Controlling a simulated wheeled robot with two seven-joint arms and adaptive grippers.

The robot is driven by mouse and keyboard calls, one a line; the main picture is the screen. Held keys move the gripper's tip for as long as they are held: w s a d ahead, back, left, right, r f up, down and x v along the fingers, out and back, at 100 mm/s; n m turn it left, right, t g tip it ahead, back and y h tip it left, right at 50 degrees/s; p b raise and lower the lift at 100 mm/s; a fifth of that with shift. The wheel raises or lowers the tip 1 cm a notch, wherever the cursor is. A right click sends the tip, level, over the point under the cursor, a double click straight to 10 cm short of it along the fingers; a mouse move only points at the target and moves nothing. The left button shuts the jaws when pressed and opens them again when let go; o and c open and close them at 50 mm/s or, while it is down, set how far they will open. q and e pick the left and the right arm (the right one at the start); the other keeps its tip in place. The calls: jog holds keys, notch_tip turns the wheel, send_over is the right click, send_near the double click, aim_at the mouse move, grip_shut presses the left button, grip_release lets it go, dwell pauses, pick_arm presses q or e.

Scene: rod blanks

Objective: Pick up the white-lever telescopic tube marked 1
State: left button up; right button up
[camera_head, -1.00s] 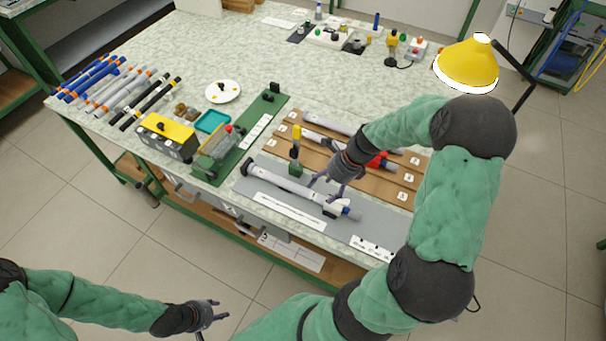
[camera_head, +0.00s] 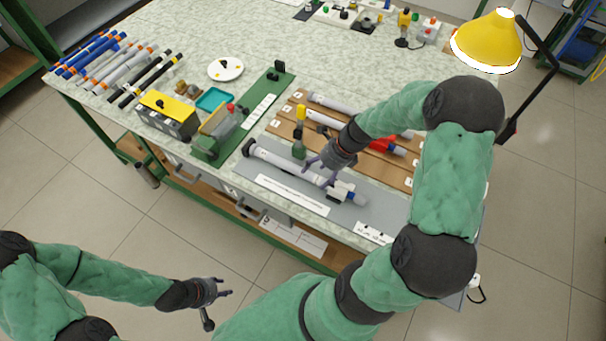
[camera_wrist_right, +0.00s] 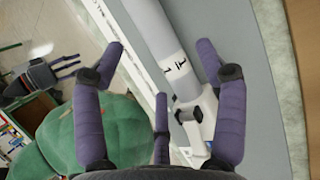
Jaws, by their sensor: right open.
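The white-lever telescopic tube (camera_head: 283,165) lies on the grey mat near the table's front edge. Its grey barrel (camera_wrist_right: 154,30) fills the upper middle of the right wrist view, with a dark mark that looks like a 1 on a white band. Its white lever clamp (camera_wrist_right: 197,125) is lower right there. My right gripper (camera_head: 317,173) is open over the tube near the clamp. My left gripper (camera_head: 226,288) is open and empty, off the table's front.
Numbered brown slots behind hold more tubes (camera_head: 335,104). A green fixture (camera_head: 211,142) is to the left. Several rods (camera_head: 118,78) lie far left. A yellow lamp (camera_head: 487,42) stands right.

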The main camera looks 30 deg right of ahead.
aim_at(314, 177)
jog(key=b+x, duration=0.1)
jog(key=x, duration=0.2)
jog(key=c, duration=0.9)
jog(key=shift+r, duration=0.2)
